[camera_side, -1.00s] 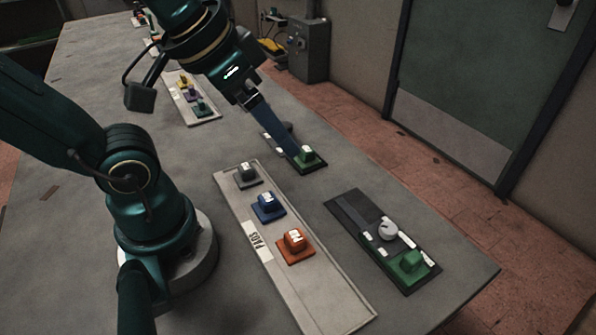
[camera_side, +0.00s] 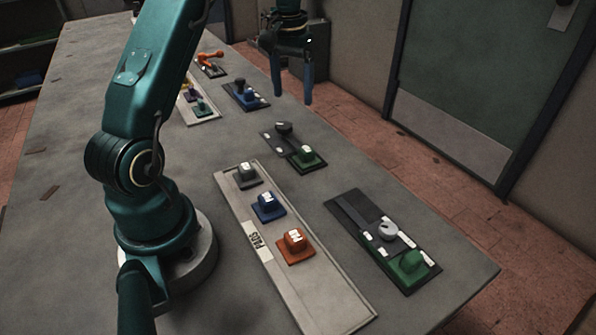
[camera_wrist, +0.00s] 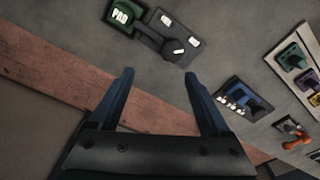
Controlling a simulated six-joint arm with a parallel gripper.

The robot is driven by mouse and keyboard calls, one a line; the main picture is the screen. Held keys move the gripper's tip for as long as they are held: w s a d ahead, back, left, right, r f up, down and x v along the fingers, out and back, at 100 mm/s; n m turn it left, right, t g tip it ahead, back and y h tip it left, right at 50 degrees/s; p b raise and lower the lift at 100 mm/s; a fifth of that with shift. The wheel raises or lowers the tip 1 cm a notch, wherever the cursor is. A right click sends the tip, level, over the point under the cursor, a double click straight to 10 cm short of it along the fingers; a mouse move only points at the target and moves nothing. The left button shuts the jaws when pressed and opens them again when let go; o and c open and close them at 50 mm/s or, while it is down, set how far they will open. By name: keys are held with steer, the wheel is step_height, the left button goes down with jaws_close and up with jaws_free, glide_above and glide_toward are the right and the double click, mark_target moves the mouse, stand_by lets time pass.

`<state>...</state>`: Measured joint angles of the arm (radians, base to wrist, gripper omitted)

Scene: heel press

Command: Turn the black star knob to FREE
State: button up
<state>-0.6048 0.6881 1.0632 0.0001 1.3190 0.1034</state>
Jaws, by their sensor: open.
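A black knob (camera_side: 283,127) stands on a small dark plate (camera_side: 272,137) in the middle of the table, beside a green block (camera_side: 306,153). In the wrist view the knob (camera_wrist: 173,49) shows at the top, with white labels around it; I cannot read them or the knob's setting. The green block (camera_wrist: 123,17) there reads PAD. My gripper (camera_side: 293,87) is open and empty, raised near the table's far right edge, apart from the knob. In the wrist view its fingers (camera_wrist: 159,77) are spread with nothing between them.
A blue block with another dark knob (camera_side: 239,84) sits on a plate farther back, near an orange handle (camera_side: 209,59). A pale tray (camera_side: 232,205) with grey, blue and orange pads lies in front.

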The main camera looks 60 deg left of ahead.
mark_target(284, 125)
steer(key=shift+n+g, duration=0.3)
steer(key=f, duration=0.1)
steer(key=s+a+f, duration=0.1)
steer(key=f, duration=0.1)
steer(key=shift+s+a+f, duration=0.25)
steer(key=shift+a+f, duration=0.05)
steer(key=shift+a, duration=0.1)
steer(key=shift+f, duration=2.2)
jaws_close()
